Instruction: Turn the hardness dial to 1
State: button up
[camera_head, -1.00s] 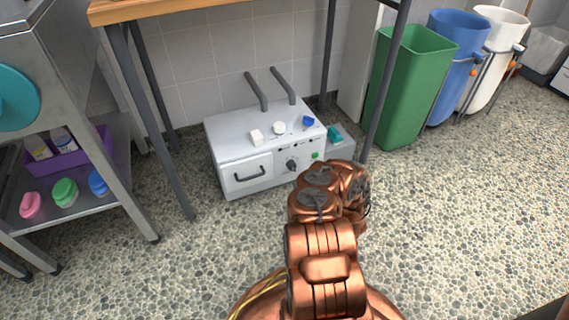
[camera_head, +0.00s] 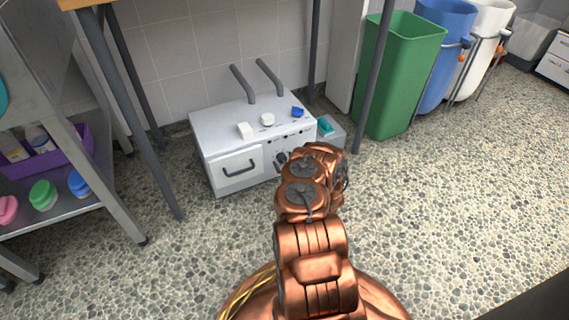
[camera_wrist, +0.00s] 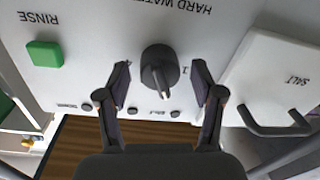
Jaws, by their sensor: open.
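The white machine (camera_head: 225,129) stands on the floor under the table. In the wrist view its front panel shows upside down, with the dark round hardness dial (camera_wrist: 160,68) near the middle. A numeral 1 is printed just right of the dial. My gripper (camera_wrist: 161,78) is open, with one fingertip on each side of the dial and a gap to each. The dial's ridge points toward the bottom of the wrist view. In the head view my arm covers part of the panel, and the dial shows only partly beside it.
A green RINSE button (camera_wrist: 45,54) and a SALT drawer with a handle (camera_wrist: 272,118) flank the dial. Grey table legs (camera_head: 373,75) stand near the machine. A green bin (camera_head: 398,75) is at right, and a metal shelf (camera_head: 75,205) is at left.

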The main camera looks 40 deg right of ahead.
jog(key=shift+c, duration=0.4)
jog(key=c, duration=1.1)
jog(key=shift+o, duration=0.2)
jog(key=shift+s+a+r+n+p, duration=0.1)
jog(key=shift+n+p, duration=0.2)
jog(key=shift+p, duration=0.6)
jog(key=shift+r+n+p, duration=0.1)
jog(key=shift+n+p, duration=0.4)
jog(key=shift+p, duration=0.45)
jog(key=shift+n+p, duration=0.9)
jog(key=shift+p, duration=0.1)
jog(key=n, duration=0.2)
jog(key=shift+f+n, duration=0.25)
jog(key=shift+n, duration=0.05)
jog(key=shift+n+g+b, duration=0.4)
jog(key=shift+n+b, duration=0.15)
jog(key=shift+n, duration=1.25)
jog(key=shift+r, duration=0.1)
